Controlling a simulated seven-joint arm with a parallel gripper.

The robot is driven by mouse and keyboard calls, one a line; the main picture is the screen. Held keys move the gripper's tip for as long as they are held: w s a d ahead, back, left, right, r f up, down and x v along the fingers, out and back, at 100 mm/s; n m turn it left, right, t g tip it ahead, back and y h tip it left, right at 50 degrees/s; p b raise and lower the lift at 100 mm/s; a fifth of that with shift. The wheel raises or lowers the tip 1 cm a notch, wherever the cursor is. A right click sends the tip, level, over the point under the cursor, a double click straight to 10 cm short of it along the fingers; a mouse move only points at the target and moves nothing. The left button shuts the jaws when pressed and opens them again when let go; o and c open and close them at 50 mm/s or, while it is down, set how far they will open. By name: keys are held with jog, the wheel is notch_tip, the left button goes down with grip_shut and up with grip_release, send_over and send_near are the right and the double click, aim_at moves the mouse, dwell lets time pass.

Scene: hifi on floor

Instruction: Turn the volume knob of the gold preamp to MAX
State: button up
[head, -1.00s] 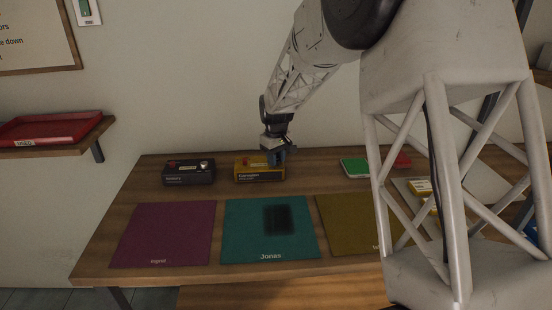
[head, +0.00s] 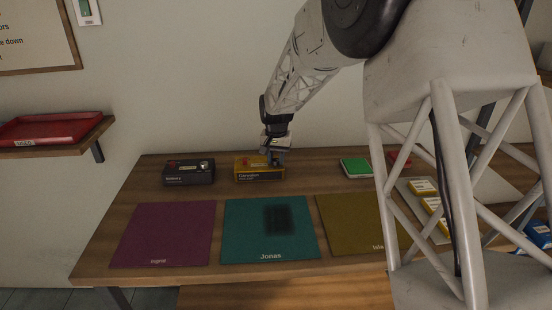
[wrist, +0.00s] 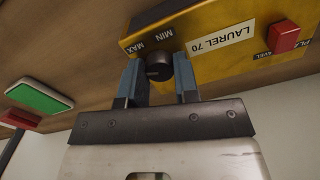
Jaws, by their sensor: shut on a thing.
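The gold preamp (head: 252,170) stands at the back of the wooden table. It fills the top right of the wrist view (wrist: 225,25), with a white "LAUREL 70" label, a red switch (wrist: 285,38) and printed MIN and MAX marks. Its black volume knob (wrist: 158,70) lies at the corner beside the MIN and MAX print. My gripper (wrist: 159,66) is shut on the knob, one blue-grey finger on each side. I cannot make out which mark the knob points to. In the head view my gripper (head: 276,158) comes from above and hides the preamp's right end.
A dark box-shaped unit (head: 188,175) with a knob stands left of the preamp. A green-topped box (head: 356,168) and a red item (head: 400,160) lie to the right. Purple (head: 163,230), teal (head: 238,240) and olive (head: 345,225) mats lie in front. A wall shelf holds a red tray (head: 50,130).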

aim_at(276, 160)
jog(key=shift+m, duration=0.5)
jog(key=o, duration=0.9)
jog(key=shift+r, duration=3.95)
